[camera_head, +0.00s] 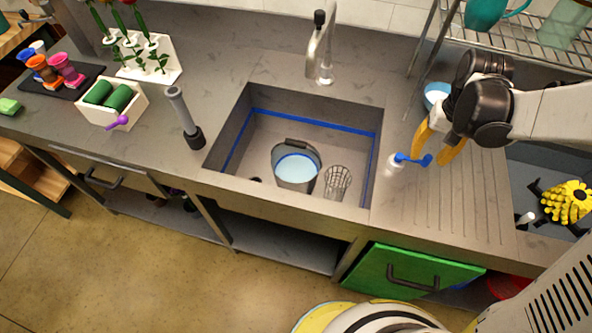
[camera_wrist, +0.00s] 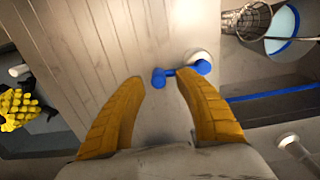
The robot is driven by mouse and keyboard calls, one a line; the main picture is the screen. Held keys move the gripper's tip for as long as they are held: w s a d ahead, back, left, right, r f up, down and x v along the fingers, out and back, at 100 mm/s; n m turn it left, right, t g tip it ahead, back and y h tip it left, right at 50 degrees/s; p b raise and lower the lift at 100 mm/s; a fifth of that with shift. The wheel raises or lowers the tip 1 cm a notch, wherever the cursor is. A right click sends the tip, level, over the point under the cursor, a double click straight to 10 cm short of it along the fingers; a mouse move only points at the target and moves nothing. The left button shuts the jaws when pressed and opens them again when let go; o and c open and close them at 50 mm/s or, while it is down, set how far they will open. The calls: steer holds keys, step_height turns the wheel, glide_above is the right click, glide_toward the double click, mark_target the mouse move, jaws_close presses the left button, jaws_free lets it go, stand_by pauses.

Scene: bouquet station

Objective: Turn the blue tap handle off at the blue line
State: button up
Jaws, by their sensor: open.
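The blue tap handle (camera_head: 413,159) sits on a small white base on the counter just right of the sink (camera_head: 228,129). It also shows in the wrist view (camera_wrist: 180,73), with its knob end between and just beyond my fingertips. My gripper (camera_head: 437,141) is open, its two yellow fingers over the handle; I cannot tell whether they touch it. The blue line (camera_head: 315,121) runs around the inside of the sink walls. The chrome faucet (camera_head: 322,45) stands behind the sink. A bucket (camera_head: 296,168) holding pale blue water stands in the sink.
A wire basket (camera_head: 337,182) stands beside the bucket. A dark grey cylinder tool (camera_head: 186,118) stands left of the sink. A wire rack (camera_head: 520,40) is behind my arm. The ridged drainboard is clear.

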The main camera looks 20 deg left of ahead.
step_height(320, 180, up, 7)
steer(key=p, duration=0.4)
steer(key=shift+f, duration=0.2)
steer(key=shift+s, duration=0.1)
steer(key=s+r+t+b, duration=0.3)
steer(key=s+r+t, duration=0.4)
steer(key=s, duration=0.6)
steer(key=shift+r+b, duration=0.35)
steer(key=shift+r, duration=0.4)
